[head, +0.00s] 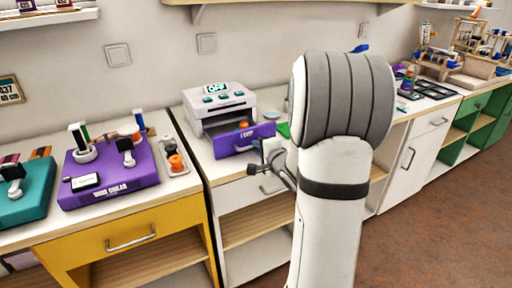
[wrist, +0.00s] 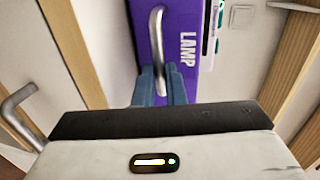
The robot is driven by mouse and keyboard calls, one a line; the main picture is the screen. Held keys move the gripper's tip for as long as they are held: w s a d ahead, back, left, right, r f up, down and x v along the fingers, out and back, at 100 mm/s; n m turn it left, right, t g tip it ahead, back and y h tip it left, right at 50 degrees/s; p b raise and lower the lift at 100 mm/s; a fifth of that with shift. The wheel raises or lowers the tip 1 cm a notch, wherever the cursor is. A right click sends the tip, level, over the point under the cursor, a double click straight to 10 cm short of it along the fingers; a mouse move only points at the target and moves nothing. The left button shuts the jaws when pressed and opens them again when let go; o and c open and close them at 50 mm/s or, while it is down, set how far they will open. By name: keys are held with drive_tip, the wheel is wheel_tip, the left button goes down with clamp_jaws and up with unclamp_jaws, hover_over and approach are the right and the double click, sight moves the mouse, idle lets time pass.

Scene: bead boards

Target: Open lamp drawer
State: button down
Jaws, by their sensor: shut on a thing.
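The white lamp unit (head: 222,101) stands on the counter with a green-lit display and teal buttons. Its purple drawer (head: 258,134) stands out from the body, with a dark gap showing behind its front. In the wrist view the purple front (wrist: 190,75) reads "LAMP" and carries a curved metal handle (wrist: 157,35). My gripper (wrist: 160,82) has its blue-grey fingers shut on the lower part of this handle. In the head view my gripper (head: 263,155) is at the drawer's right front, and my arm hides part of the area beside it.
A purple board (head: 110,174) and a teal board (head: 30,195) lie on the left counter. A small tray with orange spools (head: 176,161) stands left of the lamp unit. Below are a yellow drawer (head: 165,225) and a white drawer with its own handle. Brown floor is clear at right.

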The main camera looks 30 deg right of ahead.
drive_tip(key=shift+d, duration=0.1)
drive_tip(key=c, duration=1.5)
unclamp_jaws()
drive_tip(key=p+v, duration=0.1)
drive_tip(key=v, duration=0.6)
drive_tip(key=shift+s+p, duration=0.35)
drive_tip(key=shift+s, duration=0.05)
